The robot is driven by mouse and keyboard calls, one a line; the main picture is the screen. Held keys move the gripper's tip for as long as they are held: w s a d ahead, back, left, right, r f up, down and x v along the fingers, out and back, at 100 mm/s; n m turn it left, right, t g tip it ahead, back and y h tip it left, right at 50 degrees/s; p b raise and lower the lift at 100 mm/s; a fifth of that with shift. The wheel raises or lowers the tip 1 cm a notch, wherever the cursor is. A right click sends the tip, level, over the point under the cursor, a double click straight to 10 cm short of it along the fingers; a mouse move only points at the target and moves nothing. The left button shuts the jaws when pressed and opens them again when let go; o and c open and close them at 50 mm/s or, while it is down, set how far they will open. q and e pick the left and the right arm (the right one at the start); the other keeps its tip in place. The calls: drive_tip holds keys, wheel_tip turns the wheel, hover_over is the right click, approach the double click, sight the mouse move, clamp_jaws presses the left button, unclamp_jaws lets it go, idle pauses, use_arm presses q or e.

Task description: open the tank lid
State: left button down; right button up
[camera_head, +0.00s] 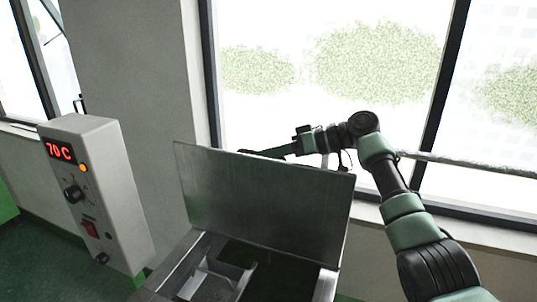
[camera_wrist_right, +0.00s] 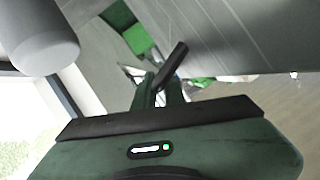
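The metal tank lid (camera_head: 262,205) stands raised and near upright at the back of the tank (camera_head: 328,285). The tank's inside shows in front of the lid, with pale and dark inner parts. My right gripper (camera_head: 246,152) reaches over from the right, just behind the lid's top edge. Its fingers look shut together with nothing between them. In the right wrist view, the gripper's dark fingers (camera_wrist_right: 172,66) lie close beside a large grey surface, probably the lid (camera_wrist_right: 235,35). I cannot tell whether they touch it. My left gripper is not in view.
A grey control box (camera_head: 105,190) with a red "70C" display, knob and switch stands left of the tank. A wall and large windows (camera_head: 330,60) are close behind. A pale grey cylinder (camera_wrist_right: 40,40) is near the right wrist.

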drive_tip(key=o, duration=0.4)
drive_tip(key=shift+f, duration=0.25)
drive_tip(key=shift+w+d, duration=0.1)
drive_tip(key=shift+w, duration=0.05)
drive_tip(key=shift+r, duration=0.1)
